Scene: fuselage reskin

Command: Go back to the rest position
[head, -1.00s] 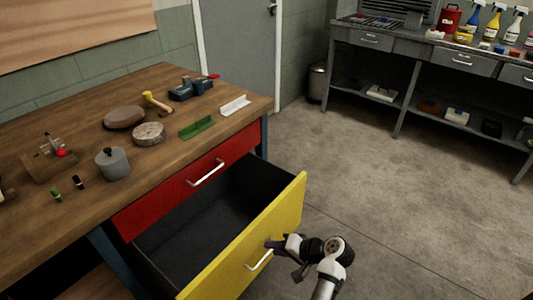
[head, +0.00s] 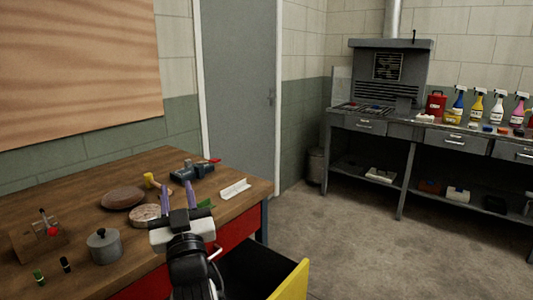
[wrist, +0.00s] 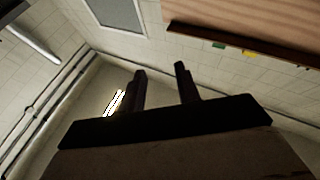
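My gripper (head: 178,198) is raised in front of the wooden workbench (head: 70,202) in the head view, its two fingers pointing up and apart with nothing between them. In the wrist view the gripper (wrist: 160,88) also shows two separated fingers with only wall and ceiling behind them. The yellow-fronted drawer (head: 290,284) stands open below and to the right of my arm; its handle is out of view. The red drawer (head: 232,233) above it is shut and partly hidden by my arm.
On the workbench are a lidded grey pot (head: 104,247), a brown round disc (head: 122,197), a white angle piece (head: 235,188) and a blue vise (head: 192,172). A grey bench (head: 400,130) with spray bottles stands at the right. The floor between is clear.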

